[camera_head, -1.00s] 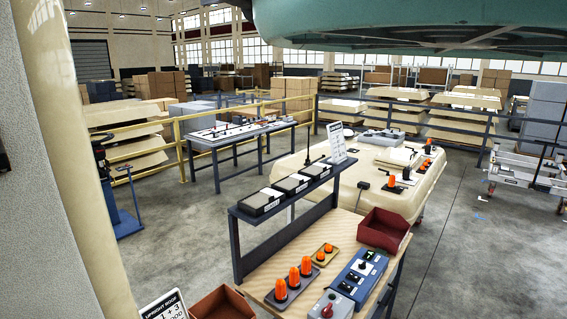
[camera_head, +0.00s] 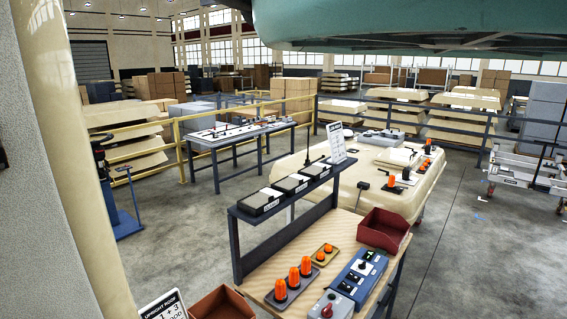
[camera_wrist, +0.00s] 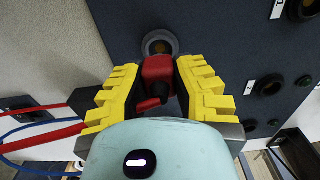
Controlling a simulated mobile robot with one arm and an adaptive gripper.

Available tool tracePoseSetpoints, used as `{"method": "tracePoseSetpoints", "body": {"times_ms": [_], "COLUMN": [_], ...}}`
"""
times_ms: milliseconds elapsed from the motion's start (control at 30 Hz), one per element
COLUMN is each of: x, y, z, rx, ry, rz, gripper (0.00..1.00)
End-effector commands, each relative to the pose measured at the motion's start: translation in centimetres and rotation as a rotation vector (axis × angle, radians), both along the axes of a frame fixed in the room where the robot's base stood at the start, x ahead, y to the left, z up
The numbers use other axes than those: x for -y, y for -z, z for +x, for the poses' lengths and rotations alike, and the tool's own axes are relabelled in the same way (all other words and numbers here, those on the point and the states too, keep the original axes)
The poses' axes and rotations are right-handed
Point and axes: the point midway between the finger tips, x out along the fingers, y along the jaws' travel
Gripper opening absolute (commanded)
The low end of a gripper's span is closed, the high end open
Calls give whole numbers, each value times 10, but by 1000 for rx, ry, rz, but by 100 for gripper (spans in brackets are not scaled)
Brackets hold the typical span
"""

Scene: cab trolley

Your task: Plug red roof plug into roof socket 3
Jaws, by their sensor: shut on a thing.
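In the wrist view my gripper (camera_wrist: 157,72) has yellow ribbed fingers and is shut on the red roof plug (camera_wrist: 158,68). The plug's head lies just below the socket's opening in the picture. I cannot tell whether it touches the ring. The number of this socket cannot be read. My gripper and the plug do not show in the head view.
Other sockets sit to the right on the panel: a large one (camera_wrist: 304,9) and a smaller one (camera_wrist: 268,85), with white labels beside them. A red cable (camera_wrist: 40,139) and a blue cable (camera_wrist: 35,126) run at left. A workbench (camera_head: 330,250) stands ahead in the head view.

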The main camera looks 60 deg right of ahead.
Motion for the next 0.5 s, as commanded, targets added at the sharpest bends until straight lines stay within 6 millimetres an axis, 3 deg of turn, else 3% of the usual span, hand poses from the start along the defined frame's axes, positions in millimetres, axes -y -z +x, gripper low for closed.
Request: {"method": "tracePoseSetpoints", "body": {"times_ms": [500], "x": [-2], "y": [0], "z": [-20], "rx": [-1], "ry": [-2], "rz": [1], "gripper": [0]}}
